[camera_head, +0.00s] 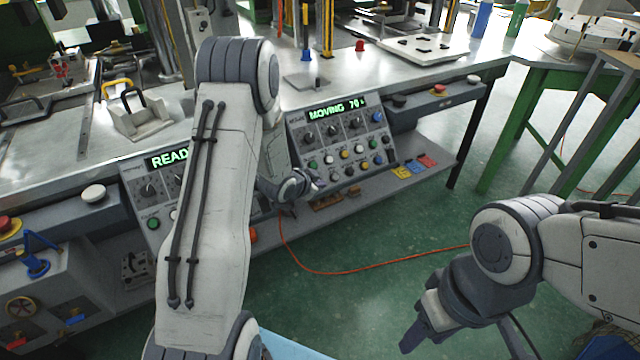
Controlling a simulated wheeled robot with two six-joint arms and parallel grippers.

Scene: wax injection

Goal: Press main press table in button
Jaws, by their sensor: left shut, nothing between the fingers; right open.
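A sloped control panel (375,157) with knobs and several coloured buttons is on the front of the press table (250,70); its green display (336,110) reads "MOVING 70" and a partly unclear sign. A second panel (135,180) to the left reads "READ", the rest hidden by my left arm. My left gripper (316,184) is shut and empty, with its tips at the lower left of the right panel, close to its lower buttons; I cannot tell whether it touches one. Button labels are too small to read. My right gripper (412,340) is open and empty, low over the floor.
A white button (93,193) is at the left. Coloured blocks (427,160) lie on the lower shelf. An orange cable (370,267) crosses the open green floor.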

